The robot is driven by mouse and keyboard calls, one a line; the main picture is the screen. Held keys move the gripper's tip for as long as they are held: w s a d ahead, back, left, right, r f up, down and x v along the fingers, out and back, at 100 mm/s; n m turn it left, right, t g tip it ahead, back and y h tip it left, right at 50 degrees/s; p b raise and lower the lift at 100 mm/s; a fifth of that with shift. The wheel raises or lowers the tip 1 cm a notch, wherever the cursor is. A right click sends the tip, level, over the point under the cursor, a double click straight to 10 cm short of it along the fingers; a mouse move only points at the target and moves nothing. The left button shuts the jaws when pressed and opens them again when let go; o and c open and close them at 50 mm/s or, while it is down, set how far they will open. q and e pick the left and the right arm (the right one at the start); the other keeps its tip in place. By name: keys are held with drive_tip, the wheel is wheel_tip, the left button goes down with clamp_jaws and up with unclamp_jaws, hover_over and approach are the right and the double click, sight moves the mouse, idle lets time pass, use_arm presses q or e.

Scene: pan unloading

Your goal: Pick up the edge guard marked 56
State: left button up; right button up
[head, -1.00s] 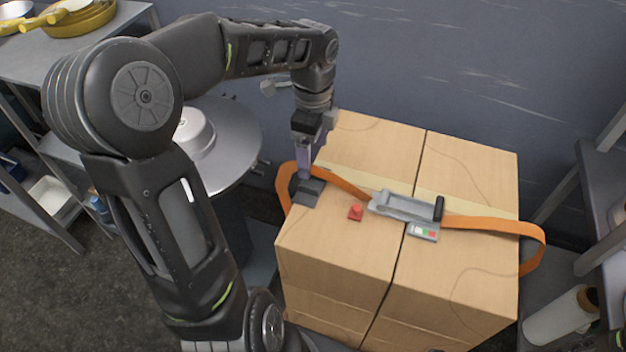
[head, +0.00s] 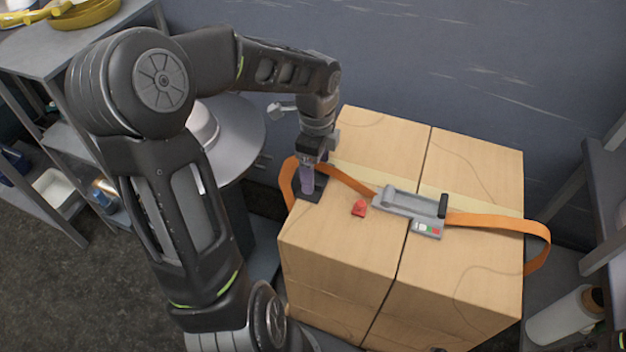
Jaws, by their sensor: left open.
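A dark edge guard (head: 314,194) sits on the left top edge of the cardboard boxes, by the orange strap. No number can be read on it at this size. My left gripper (head: 308,187) points down at the guard, with its purplish fingers right at it. It is open; the fingers partly hide the guard, and I cannot tell whether they touch it. My right gripper is not in view.
The orange strap (head: 480,221) runs across the cardboard boxes (head: 340,240) through a grey buckle (head: 408,203). A small red piece (head: 359,208) lies near the buckle. A round grey table (head: 240,130) stands to the left. Shelves stand at both sides.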

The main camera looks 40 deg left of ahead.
sight(316, 180)
use_arm(q)
drive_tip(key=shift+f, duration=0.6)
drive_tip(key=shift+c, duration=0.3)
drive_tip(key=c, duration=1.4)
drive_tip(key=shift+r, duration=0.15)
drive_tip(key=shift+c, duration=0.2)
wheel_tip(316, 180, up, 10)
drive_tip(key=p, duration=0.1)
